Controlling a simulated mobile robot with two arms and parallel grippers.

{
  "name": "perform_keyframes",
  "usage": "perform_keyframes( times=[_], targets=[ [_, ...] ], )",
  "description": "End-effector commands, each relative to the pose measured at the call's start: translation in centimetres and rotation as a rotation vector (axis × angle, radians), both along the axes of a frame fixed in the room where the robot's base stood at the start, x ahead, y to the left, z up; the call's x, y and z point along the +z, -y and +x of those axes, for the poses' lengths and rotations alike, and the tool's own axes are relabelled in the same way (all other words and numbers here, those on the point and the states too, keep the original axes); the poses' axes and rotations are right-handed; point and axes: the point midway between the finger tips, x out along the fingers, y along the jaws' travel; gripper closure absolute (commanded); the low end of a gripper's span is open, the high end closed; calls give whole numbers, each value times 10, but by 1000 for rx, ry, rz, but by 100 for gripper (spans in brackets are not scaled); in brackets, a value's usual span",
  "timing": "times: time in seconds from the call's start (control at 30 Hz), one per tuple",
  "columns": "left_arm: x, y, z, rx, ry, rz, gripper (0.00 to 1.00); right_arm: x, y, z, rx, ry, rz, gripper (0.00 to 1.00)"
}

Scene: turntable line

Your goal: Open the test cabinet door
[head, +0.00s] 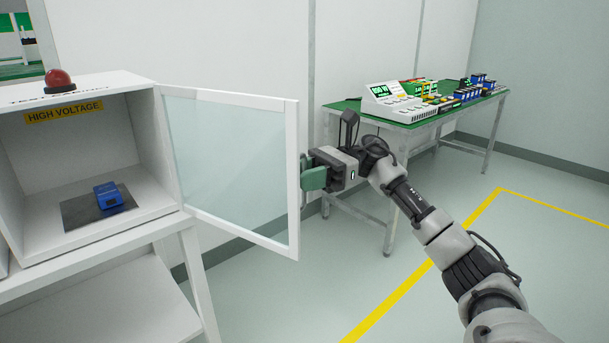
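The test cabinet (155,150) is a white box on a white stand at the left, with a yellow "HIGH VOLTAGE" label and a red dome lamp (58,80) on top. Its glass door (225,165) with a white frame stands swung wide open to the right. A blue device (109,196) lies on a dark plate (75,212) inside. My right gripper (308,175) is at the door's free outer edge, its green fingers by the handle side. The door edge partly hides the fingers, so I cannot tell whether they grip. My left gripper is not in view.
A green-topped bench (400,120) with a white instrument (393,100) and several blue and green parts stands at the back right, behind my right arm. A yellow floor line (420,270) crosses the open floor at the right.

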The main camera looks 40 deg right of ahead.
Motion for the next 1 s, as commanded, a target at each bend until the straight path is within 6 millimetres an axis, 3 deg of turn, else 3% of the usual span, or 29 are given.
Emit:
perform_keyframes(
  times=[0.27, 0.7, 1.0],
  targets=[
    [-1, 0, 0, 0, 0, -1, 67, 0, 5, 0, -1, 1, 1, 66],
    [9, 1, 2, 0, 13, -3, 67, 1, 85, -10, -4, 2, 3, 66],
    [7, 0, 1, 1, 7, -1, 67, 0, 107, -13, 0, 1, 1, 66]
  ],
)
